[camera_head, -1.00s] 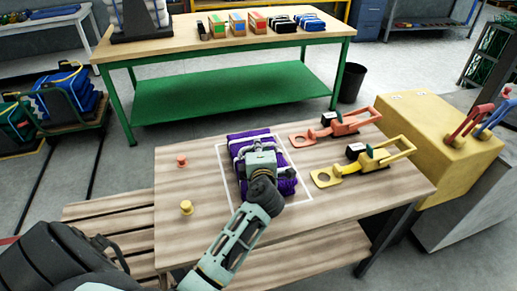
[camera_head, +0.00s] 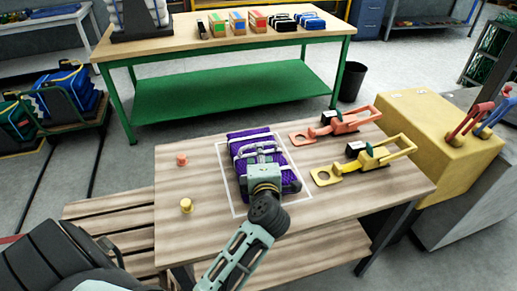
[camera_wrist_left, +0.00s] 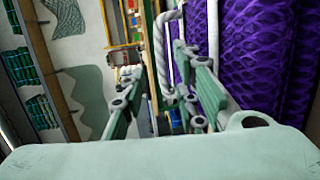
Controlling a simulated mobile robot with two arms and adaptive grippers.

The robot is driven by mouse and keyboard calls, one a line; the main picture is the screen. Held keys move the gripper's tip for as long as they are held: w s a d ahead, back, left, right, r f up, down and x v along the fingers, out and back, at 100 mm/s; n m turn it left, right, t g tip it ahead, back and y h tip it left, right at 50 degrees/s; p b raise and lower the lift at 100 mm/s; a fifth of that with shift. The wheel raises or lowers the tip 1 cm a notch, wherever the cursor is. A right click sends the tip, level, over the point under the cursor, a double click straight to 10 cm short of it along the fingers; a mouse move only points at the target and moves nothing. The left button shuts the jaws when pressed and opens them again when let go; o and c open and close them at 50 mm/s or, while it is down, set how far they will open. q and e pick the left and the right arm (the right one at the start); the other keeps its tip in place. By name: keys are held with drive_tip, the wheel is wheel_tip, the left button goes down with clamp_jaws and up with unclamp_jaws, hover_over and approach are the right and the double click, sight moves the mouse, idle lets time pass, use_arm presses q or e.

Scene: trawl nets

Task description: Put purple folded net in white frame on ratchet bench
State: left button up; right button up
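The purple folded net (camera_head: 243,151) with white rope bands lies on the wooden ratchet bench (camera_head: 345,215). It sits within the white frame (camera_head: 228,187) marked on the bench top; the net hides part of the frame's far side. My left gripper (camera_head: 261,153) is over the near part of the net. In the left wrist view, its two fingers (camera_wrist_left: 160,88) stand apart, with a loop of white rope (camera_wrist_left: 158,40) near the right finger. The purple net (camera_wrist_left: 258,50) fills the right side there. My right gripper is not in view.
Orange (camera_head: 335,124) and yellow (camera_head: 365,160) ratchets lie on the bench right of the frame. Small orange (camera_head: 181,160) and yellow (camera_head: 186,205) knobs stand left of it. A green-legged table (camera_head: 220,88) is behind. A yellow box (camera_head: 440,145) stands at right.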

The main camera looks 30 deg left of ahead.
use_arm(q)
drive_tip(key=v, duration=0.5)
drive_tip(key=shift+s+d+r, duration=0.1)
drive_tip(key=shift+s+d, duration=0.15)
drive_tip(key=shift+s, duration=0.05)
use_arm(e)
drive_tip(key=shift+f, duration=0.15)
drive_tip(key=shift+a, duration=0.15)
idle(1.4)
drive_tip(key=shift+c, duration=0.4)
